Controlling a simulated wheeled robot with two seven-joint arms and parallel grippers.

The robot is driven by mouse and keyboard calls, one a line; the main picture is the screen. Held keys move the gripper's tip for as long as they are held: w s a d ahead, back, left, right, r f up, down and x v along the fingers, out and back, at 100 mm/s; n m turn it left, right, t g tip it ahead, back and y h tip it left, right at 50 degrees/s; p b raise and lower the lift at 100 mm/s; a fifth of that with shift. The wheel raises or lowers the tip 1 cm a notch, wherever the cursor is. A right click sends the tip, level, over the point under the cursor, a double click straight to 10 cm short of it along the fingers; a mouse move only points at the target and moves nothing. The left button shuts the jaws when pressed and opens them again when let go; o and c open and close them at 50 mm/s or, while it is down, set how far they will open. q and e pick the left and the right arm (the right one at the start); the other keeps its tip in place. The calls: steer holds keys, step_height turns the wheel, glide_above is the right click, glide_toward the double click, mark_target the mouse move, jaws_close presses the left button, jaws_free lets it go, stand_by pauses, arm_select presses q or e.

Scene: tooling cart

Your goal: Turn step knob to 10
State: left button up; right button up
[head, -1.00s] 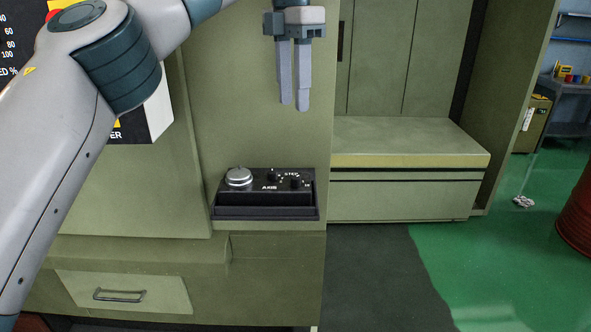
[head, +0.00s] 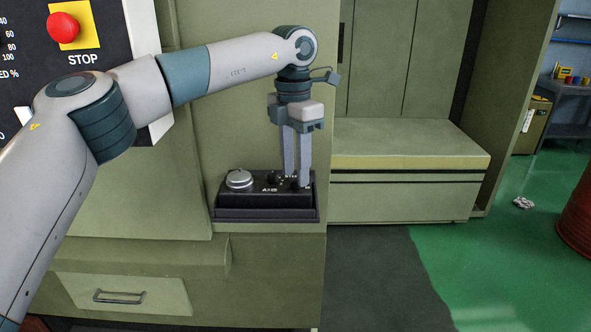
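The black control box (head: 265,214) sits on the cabinet ledge, with a large silver dial (head: 239,180) at its left. A small black knob (head: 272,177) stands near the AXIS label. The step knob (head: 294,184) is at the box's right end, mostly hidden by my fingers, so its setting cannot be read. My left gripper (head: 297,179) points straight down with its fingertips at the step knob. A narrow gap shows between the fingers. Whether they touch the knob cannot be told. My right gripper is not in view.
A panel with a red STOP button (head: 64,27) is at the upper left, behind my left arm. A low bench (head: 405,145) stands to the right of the box. A red drum (head: 577,215) is at the far right edge.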

arm_select(q)
steer(key=shift+f, duration=0.7)
jaws_close()
steer(key=shift+m, duration=0.4)
steer(key=shift+m+p, duration=0.4)
steer(key=shift+m, duration=0.1)
steer(key=shift+m+p, duration=0.35)
steer(key=shift+m, duration=0.75)
steer(key=m, duration=0.3)
steer(key=shift+d+p, duration=0.1)
steer(key=shift+p, duration=0.25)
steer(key=shift+m, duration=1.1)
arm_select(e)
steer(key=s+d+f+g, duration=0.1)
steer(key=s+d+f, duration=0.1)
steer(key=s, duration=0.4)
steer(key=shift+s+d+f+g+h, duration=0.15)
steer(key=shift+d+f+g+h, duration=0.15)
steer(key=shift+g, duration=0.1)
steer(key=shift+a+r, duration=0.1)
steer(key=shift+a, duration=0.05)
arm_select(q)
jaws_free()
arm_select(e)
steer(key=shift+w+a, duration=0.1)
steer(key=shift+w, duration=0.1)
